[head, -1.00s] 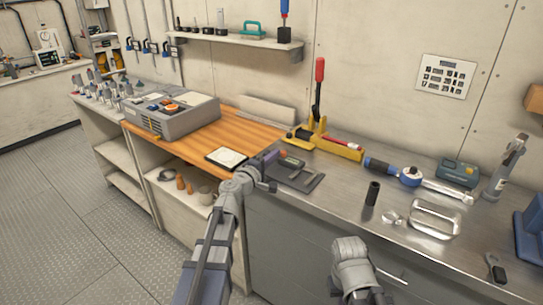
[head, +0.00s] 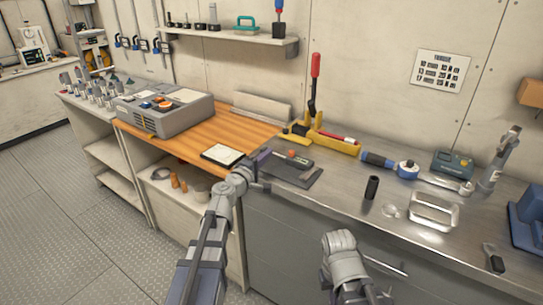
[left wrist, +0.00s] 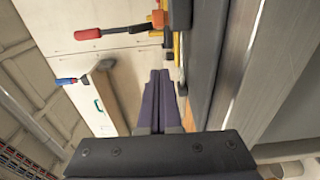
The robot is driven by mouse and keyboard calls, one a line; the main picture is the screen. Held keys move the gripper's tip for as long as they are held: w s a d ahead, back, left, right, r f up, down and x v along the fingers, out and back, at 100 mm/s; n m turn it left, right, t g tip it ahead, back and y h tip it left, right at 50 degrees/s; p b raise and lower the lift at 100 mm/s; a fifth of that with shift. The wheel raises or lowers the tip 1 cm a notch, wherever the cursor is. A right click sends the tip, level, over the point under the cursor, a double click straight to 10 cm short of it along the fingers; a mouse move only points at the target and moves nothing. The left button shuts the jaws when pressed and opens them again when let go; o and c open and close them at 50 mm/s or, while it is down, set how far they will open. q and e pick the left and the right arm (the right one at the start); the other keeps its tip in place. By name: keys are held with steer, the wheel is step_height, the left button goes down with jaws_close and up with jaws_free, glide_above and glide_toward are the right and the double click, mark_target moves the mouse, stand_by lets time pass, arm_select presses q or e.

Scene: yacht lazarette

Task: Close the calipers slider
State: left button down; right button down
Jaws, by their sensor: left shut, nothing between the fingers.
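The calipers (head: 297,160) appear as a dark, flat tool with a small red-orange part, lying on a dark grey mat (head: 301,179) at the left end of the metal bench. Their jaws and slider are too small to tell apart. My left gripper (head: 265,160) is at the left edge of the mat, beside the calipers, and looks apart from them. In the left wrist view its purple-grey fingers (left wrist: 158,100) are together with nothing between them. Of my right arm only links show at the bottom of the head view; its gripper is out of sight.
A yellow press with a red handle (head: 315,68) stands just behind the mat. A blue-handled wrench (head: 378,160), a black cylinder (head: 372,188) and a metal tray (head: 433,224) lie to the right. A white-topped pad (head: 221,154) is left, on the wooden section.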

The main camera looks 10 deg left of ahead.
arm_select(q)
steer(key=v, duration=0.9)
steer(key=shift+d, duration=0.25)
steer(key=shift+s, duration=0.1)
